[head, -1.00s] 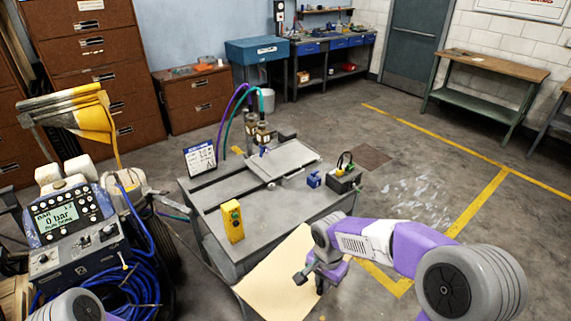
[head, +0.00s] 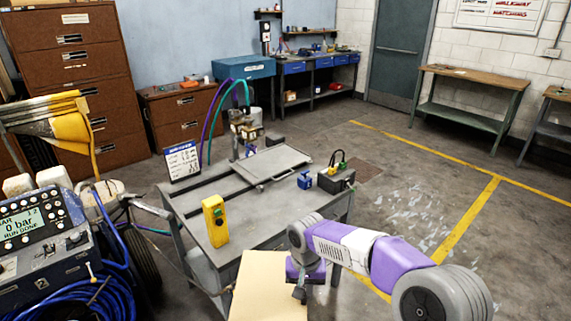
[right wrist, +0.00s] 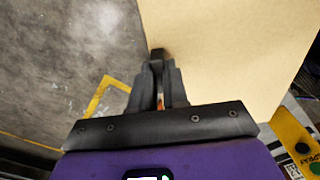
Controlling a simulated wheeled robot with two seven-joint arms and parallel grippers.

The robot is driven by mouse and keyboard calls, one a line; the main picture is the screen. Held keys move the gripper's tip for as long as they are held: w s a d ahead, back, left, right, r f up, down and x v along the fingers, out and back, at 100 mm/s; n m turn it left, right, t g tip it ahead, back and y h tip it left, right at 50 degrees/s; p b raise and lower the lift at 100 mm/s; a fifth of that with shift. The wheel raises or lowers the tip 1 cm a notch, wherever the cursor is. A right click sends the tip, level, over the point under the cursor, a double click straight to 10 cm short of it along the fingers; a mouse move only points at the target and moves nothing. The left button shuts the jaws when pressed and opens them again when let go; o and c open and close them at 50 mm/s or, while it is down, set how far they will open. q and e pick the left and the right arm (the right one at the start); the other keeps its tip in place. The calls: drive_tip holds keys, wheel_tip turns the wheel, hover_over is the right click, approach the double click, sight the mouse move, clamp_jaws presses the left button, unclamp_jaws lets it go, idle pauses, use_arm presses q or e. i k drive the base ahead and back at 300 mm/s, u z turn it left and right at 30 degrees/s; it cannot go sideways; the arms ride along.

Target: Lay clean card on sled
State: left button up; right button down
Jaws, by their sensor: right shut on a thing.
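The clean card (head: 268,288) is a large cream sheet at the bottom of the head view, just in front of the grey table. It fills much of the right wrist view (right wrist: 225,55). My right gripper (head: 299,291) is at the card's right edge. In the right wrist view its fingertips (right wrist: 157,58) are closed together on that edge. The sled seems to be the flat grey plate (head: 268,164) on the table, beyond the card and apart from it; its top looks bare. My left gripper is out of view.
On the grey table (head: 250,223) stand a yellow button box (head: 215,220), a small blue item (head: 304,180), a black box with cables (head: 336,178) and a sign (head: 182,161). A control unit (head: 40,235) with blue hoses stands at the left. Open floor lies to the right.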

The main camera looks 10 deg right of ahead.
sight(274, 159)
drive_tip(key=z, duration=2.35)
drive_tip(key=i, duration=3.1)
drive_tip(key=u, duration=4.15)
drive_tip(key=i, duration=1.7)
